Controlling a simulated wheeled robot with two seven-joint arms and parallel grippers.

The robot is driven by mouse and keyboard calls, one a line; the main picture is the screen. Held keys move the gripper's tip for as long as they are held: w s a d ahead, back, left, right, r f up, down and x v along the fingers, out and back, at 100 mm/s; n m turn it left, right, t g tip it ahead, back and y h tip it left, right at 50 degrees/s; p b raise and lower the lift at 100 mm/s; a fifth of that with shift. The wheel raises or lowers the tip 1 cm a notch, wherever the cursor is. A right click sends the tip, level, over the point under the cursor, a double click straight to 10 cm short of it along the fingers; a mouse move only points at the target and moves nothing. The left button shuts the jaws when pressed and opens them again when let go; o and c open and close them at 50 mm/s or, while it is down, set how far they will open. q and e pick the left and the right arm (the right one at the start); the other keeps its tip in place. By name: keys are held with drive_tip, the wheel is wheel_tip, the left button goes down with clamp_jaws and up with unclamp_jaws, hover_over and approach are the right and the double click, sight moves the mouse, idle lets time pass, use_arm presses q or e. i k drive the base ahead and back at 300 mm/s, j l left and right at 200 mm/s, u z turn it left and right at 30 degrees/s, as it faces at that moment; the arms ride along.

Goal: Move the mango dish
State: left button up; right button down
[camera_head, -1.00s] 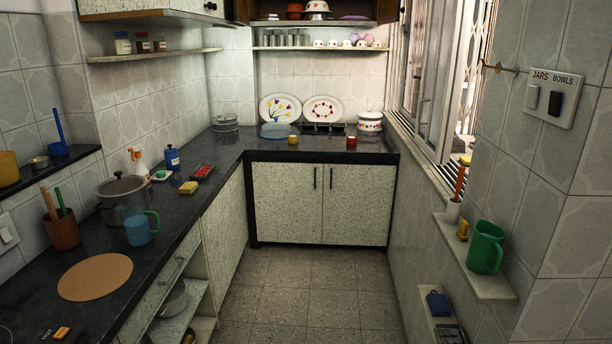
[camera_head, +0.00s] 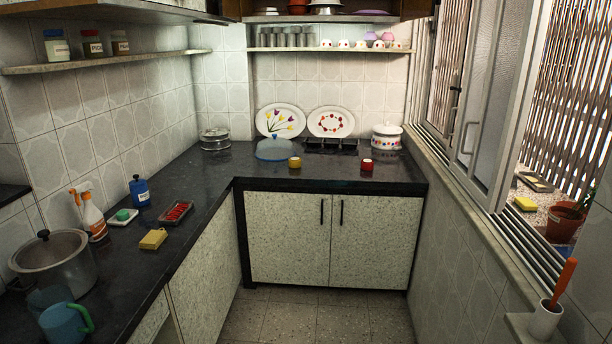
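I cannot tell which thing is the mango dish; no mangoes are clearly visible. On the back counter, a translucent blue dome (camera_head: 275,149) stands in front of an oval plate with tulips (camera_head: 272,121), and what it covers is unclear. A second oval plate with a red ring pattern (camera_head: 331,122) leans on the wall beside it. A white lidded pot with coloured dots (camera_head: 386,137) stands at the right end. Neither of my grippers is in view.
A steel pot (camera_head: 52,265), blue mug (camera_head: 66,322), yellow sponge (camera_head: 153,239) and red-filled tray (camera_head: 176,212) crowd the left counter (camera_head: 208,192). Small yellow (camera_head: 295,162) and red (camera_head: 367,165) containers sit near the back counter's front edge. The floor (camera_head: 310,311) ahead is clear.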

sight(293, 162)
drive_tip(key=i+u, duration=0.1)
drive_tip(key=i, duration=0.4)
drive_tip(key=i+l, duration=0.15)
drive_tip(key=i, duration=0.3)
drive_tip(key=i+l+u, duration=0.15)
drive_tip(key=i, duration=0.35)
drive_tip(key=i+l+u, duration=0.4)
drive_tip(key=i, duration=0.15)
drive_tip(key=i+l+u, duration=0.85)
drive_tip(key=l, duration=0.45)
